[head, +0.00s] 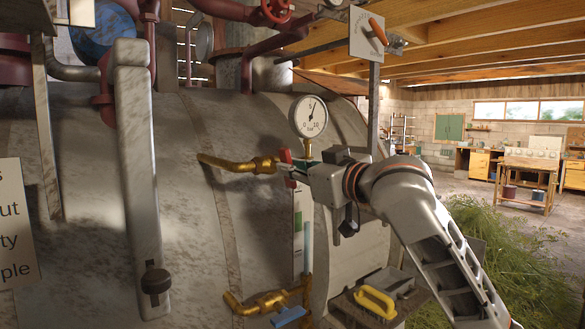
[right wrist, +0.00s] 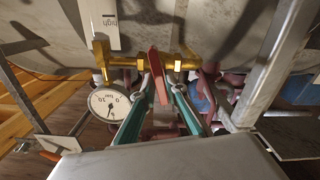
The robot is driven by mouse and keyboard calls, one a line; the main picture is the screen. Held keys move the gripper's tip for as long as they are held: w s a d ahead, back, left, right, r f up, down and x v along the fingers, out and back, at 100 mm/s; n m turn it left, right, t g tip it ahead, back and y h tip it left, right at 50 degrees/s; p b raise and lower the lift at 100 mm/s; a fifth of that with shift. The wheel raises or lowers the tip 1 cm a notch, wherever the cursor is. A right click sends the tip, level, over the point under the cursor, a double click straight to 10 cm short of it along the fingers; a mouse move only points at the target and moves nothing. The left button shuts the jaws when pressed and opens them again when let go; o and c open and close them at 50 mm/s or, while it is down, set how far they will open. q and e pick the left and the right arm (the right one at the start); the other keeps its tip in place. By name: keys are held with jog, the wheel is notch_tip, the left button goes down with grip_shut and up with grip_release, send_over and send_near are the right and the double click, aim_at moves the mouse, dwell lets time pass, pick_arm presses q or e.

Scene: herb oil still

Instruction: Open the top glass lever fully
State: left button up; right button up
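The top glass lever is the red handle (head: 285,156) on the upper brass valve (head: 262,165), beside the sight glass on the tank. In the right wrist view the red lever (right wrist: 157,76) stands between my teal fingers, in front of the brass fitting (right wrist: 180,63). My right gripper (head: 290,172) is at this lever in the head view, and it also shows in the right wrist view (right wrist: 163,86). Its fingers are apart, one on each side of the lever; a gap shows on the right side. Contact on the left side is unclear. My left gripper is not in view.
A pressure gauge (head: 310,117) sits just above the valve. Below are the sight glass (head: 307,245), a lower brass valve (head: 262,302) and its blue lever (head: 289,317). A yellow handle (head: 375,302) is under my right arm. A grey vertical bar (head: 137,180) stands left.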

jog(key=shift+n, duration=0.4)
grip_shut()
jog(key=shift+s+a+f+n, duration=0.1)
jog(key=shift+f+n, duration=0.05)
jog(key=shift+n, duration=3.5)
jog(key=shift+s+a+f+n, duration=0.1)
jog(key=shift+f+n, duration=0.05)
jog(key=shift+n, duration=3.5)
jog(key=shift+w, duration=0.1)
jog(key=o, duration=0.7)
grip_release()
jog(key=shift+c, duration=0.2)
jog(key=v, duration=1.2)
